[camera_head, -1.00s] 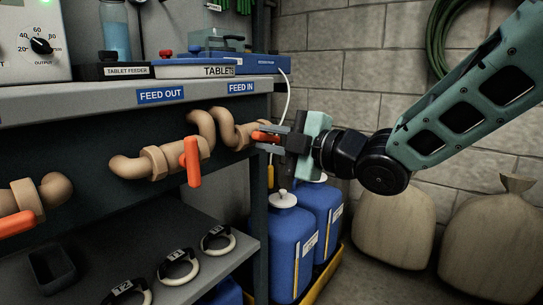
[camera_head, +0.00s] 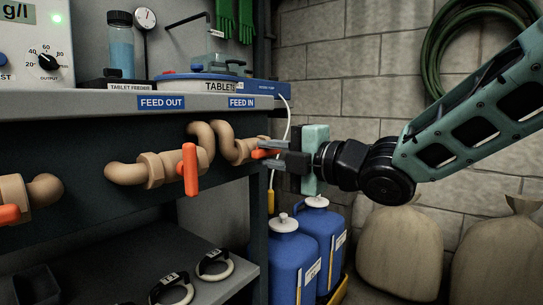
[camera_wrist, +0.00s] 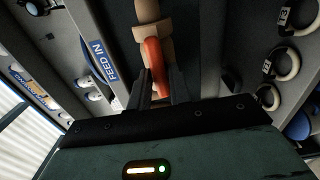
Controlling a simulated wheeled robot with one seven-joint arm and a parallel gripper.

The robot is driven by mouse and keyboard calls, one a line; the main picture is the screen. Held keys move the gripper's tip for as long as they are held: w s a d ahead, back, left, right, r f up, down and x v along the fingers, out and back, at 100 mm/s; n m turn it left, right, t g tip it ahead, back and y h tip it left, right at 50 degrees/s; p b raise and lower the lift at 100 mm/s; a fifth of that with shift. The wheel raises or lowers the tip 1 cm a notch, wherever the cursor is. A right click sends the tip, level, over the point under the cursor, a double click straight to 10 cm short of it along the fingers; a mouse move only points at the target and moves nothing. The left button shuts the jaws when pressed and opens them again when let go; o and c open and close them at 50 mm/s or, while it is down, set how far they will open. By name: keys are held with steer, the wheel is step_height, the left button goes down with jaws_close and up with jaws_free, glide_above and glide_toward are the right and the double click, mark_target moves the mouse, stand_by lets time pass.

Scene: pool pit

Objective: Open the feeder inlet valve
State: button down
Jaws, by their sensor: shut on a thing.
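The feeder inlet valve is under the FEED IN label (camera_head: 242,102), at the right end of the tan pipe (camera_head: 232,146). Its orange handle (camera_head: 262,153) is partly hidden by my gripper in the head view. My gripper (camera_head: 268,154) reaches in from the right and is shut on the orange handle. In the wrist view the orange handle (camera_wrist: 156,64) runs down from the tan valve body (camera_wrist: 152,30) to between the two dark fingers (camera_wrist: 154,90). Under the FEED OUT label (camera_head: 161,102), another orange handle (camera_head: 190,169) hangs straight down.
A third orange-handled valve (camera_head: 10,214) is at the far left. Blue jugs (camera_head: 293,258) stand on the floor below my gripper, and tan sacks (camera_head: 400,245) stand by the block wall. Ring-shaped tags (camera_head: 215,265) lie on the lower shelf.

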steer(key=shift+f, duration=0.1)
steer(key=c, duration=1.4)
jaws_free()
steer(key=shift+s+d, duration=0.1)
steer(key=shift+s+d, duration=0.2)
steer(key=shift+d, duration=0.1)
steer(key=p+v, duration=0.2)
steer(key=v, duration=1.4)
steer(key=shift+s, duration=0.2)
steer(key=shift+d, duration=0.15)
